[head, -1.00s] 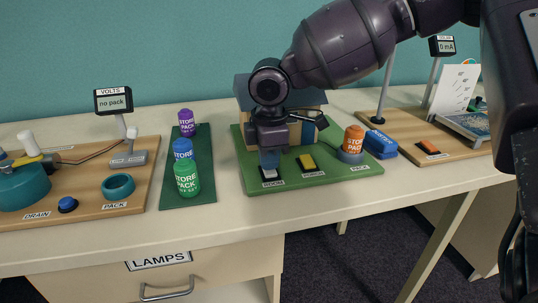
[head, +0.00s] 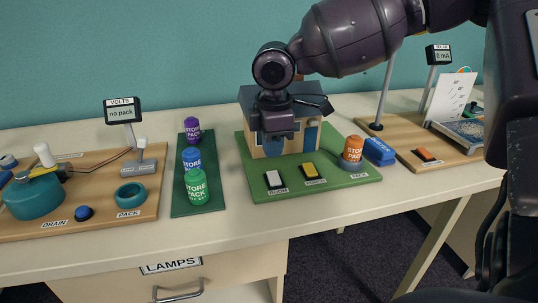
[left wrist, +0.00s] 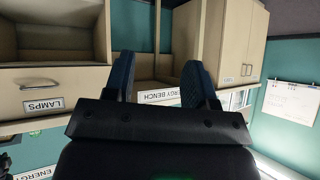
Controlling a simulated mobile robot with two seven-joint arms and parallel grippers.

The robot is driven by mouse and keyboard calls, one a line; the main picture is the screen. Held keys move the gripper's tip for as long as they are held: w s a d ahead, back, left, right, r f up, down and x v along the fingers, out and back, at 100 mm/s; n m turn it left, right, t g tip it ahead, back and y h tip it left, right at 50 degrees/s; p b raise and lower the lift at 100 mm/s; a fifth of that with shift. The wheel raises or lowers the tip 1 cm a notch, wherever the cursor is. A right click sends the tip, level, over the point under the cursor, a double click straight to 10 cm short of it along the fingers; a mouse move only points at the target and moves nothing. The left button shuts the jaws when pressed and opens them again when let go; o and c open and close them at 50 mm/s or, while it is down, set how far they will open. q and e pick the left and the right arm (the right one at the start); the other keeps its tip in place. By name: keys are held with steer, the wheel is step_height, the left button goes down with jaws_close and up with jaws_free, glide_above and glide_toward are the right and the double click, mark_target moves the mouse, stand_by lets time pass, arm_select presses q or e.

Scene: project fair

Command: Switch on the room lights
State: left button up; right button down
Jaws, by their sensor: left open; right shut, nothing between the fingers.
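A model house (head: 300,138) with a blue roof and blue door stands on a green board (head: 345,181). A white rocker switch (head: 274,179) and a yellow switch (head: 310,171) sit at the board's front; the label by the white one seems to read ROOM. An orange store pack (head: 353,148) stands upright in the board's pack holder. My right gripper (head: 272,146) is shut and empty, above and behind the white switch, apart from it, and covers part of the house front. I cannot tell whether any house light is lit. My left gripper (left wrist: 158,82) is open and empty in the left wrist view.
Purple, blue and green store packs (head: 197,187) stand on a dark green strip to the left. Left of it is a wooden board (head: 150,205) with a volts display. A blue block (head: 379,151) and another wooden board lie right. A LAMPS drawer (head: 190,283) is below the table edge.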

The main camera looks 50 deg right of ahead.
arm_select(q)
steer(key=shift+s+p, duration=0.5)
steer(key=shift+s, duration=0.35)
arm_select(e)
step_height(320, 180, up, 8)
steer(key=shift+s, duration=0.45)
steer(key=s+d+r+m+t+y+p, duration=0.1)
steer(key=s+d+r+t+y+p, duration=0.15)
steer(key=r+p, duration=0.5)
arm_select(q)
step_height(320, 180, up, 7)
steer(key=w, duration=0.1)
steer(key=shift+d+n+t, duration=0.15)
steer(key=shift+n+t, duration=0.15)
steer(key=shift+n, duration=0.1)
arm_select(e)
steer(key=d+x, duration=0.1)
steer(key=x, duration=0.6)
steer(key=shift+s+d+f+n+g, duration=0.15)
steer(key=shift+d+n+g, duration=0.25)
steer(key=shift+d, duration=0.2)
steer(key=shift+y, duration=0.25)
